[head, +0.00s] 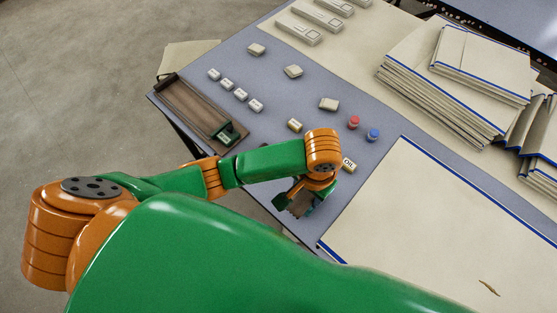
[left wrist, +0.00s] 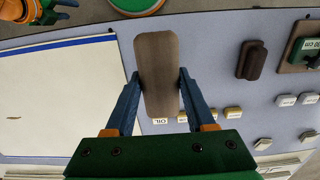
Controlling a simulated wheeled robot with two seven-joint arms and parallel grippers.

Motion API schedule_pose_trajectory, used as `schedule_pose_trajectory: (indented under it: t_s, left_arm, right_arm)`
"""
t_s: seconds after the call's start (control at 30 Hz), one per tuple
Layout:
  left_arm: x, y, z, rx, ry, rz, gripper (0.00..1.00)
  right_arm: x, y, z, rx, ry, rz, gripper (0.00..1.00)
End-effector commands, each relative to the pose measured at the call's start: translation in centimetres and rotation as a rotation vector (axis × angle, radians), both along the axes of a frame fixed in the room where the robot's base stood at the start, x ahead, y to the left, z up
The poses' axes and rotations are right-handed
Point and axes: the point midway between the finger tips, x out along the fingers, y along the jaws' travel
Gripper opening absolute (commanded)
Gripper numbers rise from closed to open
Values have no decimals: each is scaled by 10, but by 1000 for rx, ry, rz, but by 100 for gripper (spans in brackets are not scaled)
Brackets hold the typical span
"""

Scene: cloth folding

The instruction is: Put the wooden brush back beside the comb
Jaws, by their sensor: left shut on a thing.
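My left gripper (head: 300,200) is over the near edge of the table, shut on the wooden brush. In the left wrist view its blue fingers (left wrist: 157,88) press the long sides of the brush (left wrist: 157,60), a flat brown slab with rounded ends. In the head view the brush shows only partly, below the wrist. A dark brown piece with a raised ridge (left wrist: 251,60) lies to its right in the left wrist view; I cannot tell whether it is the comb. My arm hides that spot in the head view. Part of my right arm shows at the left wrist view's top left, its jaws unclear.
A long wooden board (head: 190,104) with a green block (head: 225,133) lies at the table's left corner. Small labelled blocks (head: 240,95), red and blue pieces (head: 353,122) and an OIL block (head: 348,164) stand nearby. A blue-edged cloth (head: 430,220) lies right; folded cloths (head: 440,95) are stacked behind.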

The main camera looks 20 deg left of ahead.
Motion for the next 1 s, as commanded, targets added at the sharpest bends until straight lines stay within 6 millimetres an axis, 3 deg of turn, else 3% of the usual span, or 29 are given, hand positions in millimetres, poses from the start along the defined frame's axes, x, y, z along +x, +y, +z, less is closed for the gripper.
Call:
schedule_pose_trajectory:
  t_s: [0.03,0.2,0.4,0.53,0.7,1.0]
  left_arm:
    - [9,10,-14,2,0,6,10]
    - [41,44,-26,6,0,7,10]
    - [63,66,-69,3,1,3,10]
    - [71,74,-83,1,1,3,10]
    - [74,77,-114,0,1,1,10]
    - [74,77,-117,1,-1,0,10]
  right_arm:
    - [0,-1,-15,-1,1,0,50]
    - [-1,-2,-8,-2,2,-1,50]
    - [-1,-1,-17,-2,2,-1,50]
    - [-1,-1,-20,-1,1,-1,50]
    - [-1,1,-28,2,0,-2,50]
    - [0,3,-28,4,0,-2,50]
